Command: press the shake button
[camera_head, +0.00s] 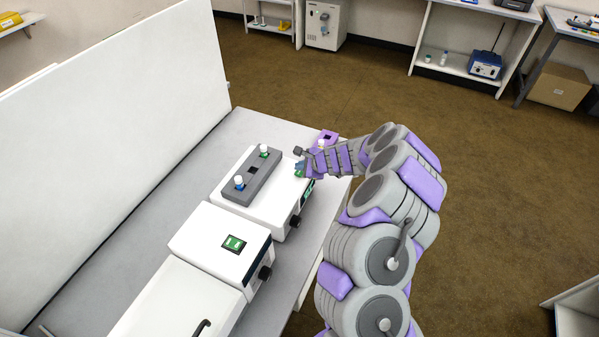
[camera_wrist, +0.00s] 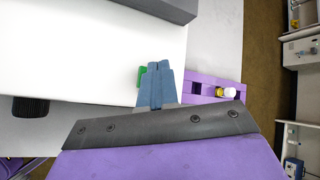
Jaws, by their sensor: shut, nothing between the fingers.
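A white box-shaped device (camera_head: 236,208) stands on the bench and carries a grey block. A small green button (camera_wrist: 142,77) shows on its white top in the wrist view, beside my gripper's fingertips and partly hidden by them. I take it to be the shake button, but no label is readable. My gripper (camera_wrist: 158,66) is shut and empty, with its blue fingers together over the device's edge, just right of the green. In the head view my gripper (camera_head: 300,168) is at the device's far right corner. Whether it touches the button cannot be told.
The grey block (camera_head: 262,177) holds two small capped vials. A dark knob (camera_head: 295,221) sticks out of the device's front. A second white device (camera_head: 215,243) with a green switch (camera_head: 234,243) stands nearer. A purple rack (camera_wrist: 233,92) with a capped vial is close right of my fingers.

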